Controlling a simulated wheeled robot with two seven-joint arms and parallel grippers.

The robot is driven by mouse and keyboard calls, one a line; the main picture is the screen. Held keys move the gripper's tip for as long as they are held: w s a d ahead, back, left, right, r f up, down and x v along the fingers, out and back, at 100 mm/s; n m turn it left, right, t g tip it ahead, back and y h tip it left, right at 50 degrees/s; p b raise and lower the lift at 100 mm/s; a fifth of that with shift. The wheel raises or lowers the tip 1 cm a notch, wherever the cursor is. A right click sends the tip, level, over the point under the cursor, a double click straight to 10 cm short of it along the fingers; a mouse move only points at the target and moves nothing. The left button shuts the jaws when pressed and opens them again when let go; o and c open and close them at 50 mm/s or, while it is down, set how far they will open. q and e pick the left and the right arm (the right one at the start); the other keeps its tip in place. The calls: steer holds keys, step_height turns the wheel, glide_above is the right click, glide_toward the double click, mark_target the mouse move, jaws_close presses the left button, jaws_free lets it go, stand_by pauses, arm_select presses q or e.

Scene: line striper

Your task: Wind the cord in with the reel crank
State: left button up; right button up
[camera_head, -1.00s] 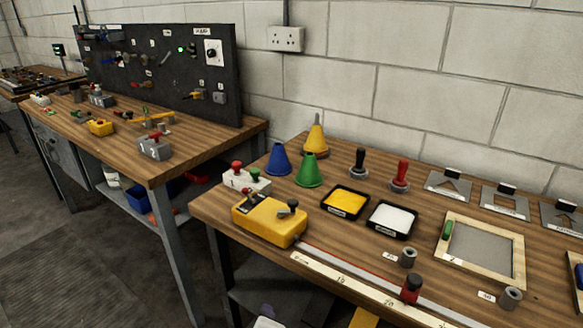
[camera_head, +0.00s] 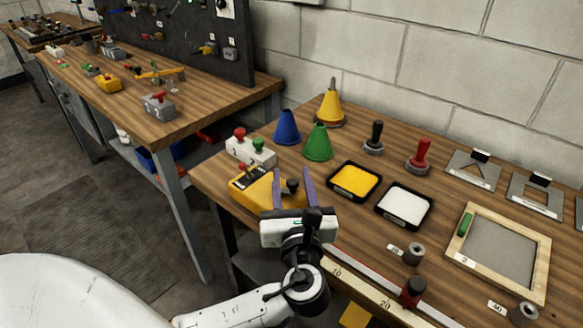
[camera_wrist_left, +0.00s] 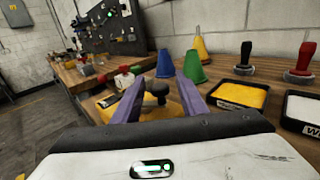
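The yellow reel box (camera_head: 254,187) sits at the left front corner of the near bench, and its dark crank knob (camera_head: 291,186) is on top at the right. My left gripper (camera_head: 292,174) is open, with its two purple fingers reaching over the box on either side of the knob. I cannot tell whether they touch it. The left wrist view shows the knob (camera_wrist_left: 165,64) between the open fingers, with the yellow box (camera_wrist_left: 153,102) below, partly hidden by the gripper. A red cord (camera_head: 364,264) runs along the ruler strip to a red-topped post (camera_head: 413,291). My right gripper is not in view.
Blue (camera_head: 287,128), green (camera_head: 319,143) and yellow (camera_head: 330,105) cones stand further back. Yellow (camera_head: 354,181) and white (camera_head: 404,206) trays lie to the right.

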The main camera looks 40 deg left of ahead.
mark_target(292, 179)
arm_select(q)
steer(key=x, duration=0.3)
steer(key=shift+a, duration=0.1)
jaws_close()
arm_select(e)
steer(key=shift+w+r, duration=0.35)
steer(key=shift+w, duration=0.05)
arm_select(q)
steer(key=shift+n+g+y, duration=0.4)
steer(key=shift+y, duration=0.1)
